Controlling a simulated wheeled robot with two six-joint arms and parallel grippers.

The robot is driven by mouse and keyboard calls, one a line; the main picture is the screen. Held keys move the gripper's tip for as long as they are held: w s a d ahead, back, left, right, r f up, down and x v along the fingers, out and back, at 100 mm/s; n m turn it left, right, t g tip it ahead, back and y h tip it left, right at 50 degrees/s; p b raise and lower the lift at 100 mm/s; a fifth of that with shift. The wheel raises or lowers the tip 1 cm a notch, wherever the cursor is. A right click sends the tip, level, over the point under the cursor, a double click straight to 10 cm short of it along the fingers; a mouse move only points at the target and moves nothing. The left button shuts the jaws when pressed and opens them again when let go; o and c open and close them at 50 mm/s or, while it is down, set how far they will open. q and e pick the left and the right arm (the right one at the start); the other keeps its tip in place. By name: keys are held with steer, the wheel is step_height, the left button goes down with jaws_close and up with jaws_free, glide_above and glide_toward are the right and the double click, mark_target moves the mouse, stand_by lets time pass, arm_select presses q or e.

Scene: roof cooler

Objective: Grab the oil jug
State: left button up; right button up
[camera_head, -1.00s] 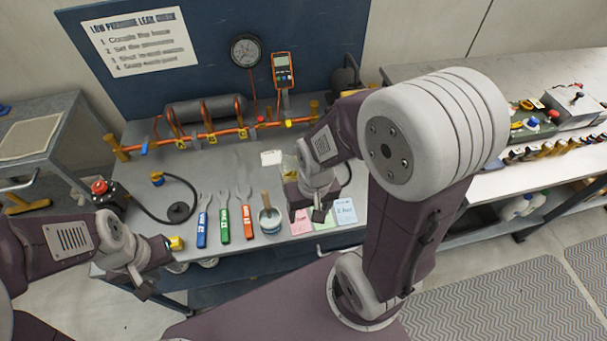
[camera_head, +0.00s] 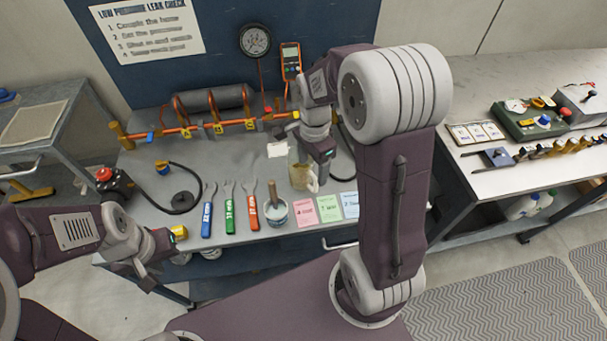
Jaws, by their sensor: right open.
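The oil jug (camera_head: 300,174) looks like a clear, yellowish jug with a pale handle. It stands upright on the workbench (camera_head: 240,178), below the right end of the copper pipe rig. My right gripper (camera_head: 323,168) is open and points down at the jug's right side, close to the handle. The arm hides part of this area, and I cannot tell whether the fingers touch the jug. My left gripper (camera_head: 163,246) is at the bench's front left edge, far from the jug. A small yellow object (camera_head: 179,232) is at its tip; whether it is held is unclear.
Blue, green and red wrenches (camera_head: 229,208) lie in front, beside a cup with a brush (camera_head: 276,213) and coloured cards (camera_head: 328,208). A black hose (camera_head: 183,200) lies at left. The copper pipe rig (camera_head: 220,126) stands behind. Another bench (camera_head: 480,90) is at right.

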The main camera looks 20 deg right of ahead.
mark_target(312, 174)
steer(key=f, duration=0.2)
steer(key=shift+s+a+f, duration=0.15)
steer(key=shift+s+f, duration=0.05)
steer(key=shift+f, duration=0.2)
steer(key=shift+w+f, duration=0.15)
steer(key=shift+f, duration=0.2)
step_height(312, 174, down, 5)
steer(key=shift+f+b, duration=0.1)
steer(key=shift+b, duration=0.55)
jaws_close()
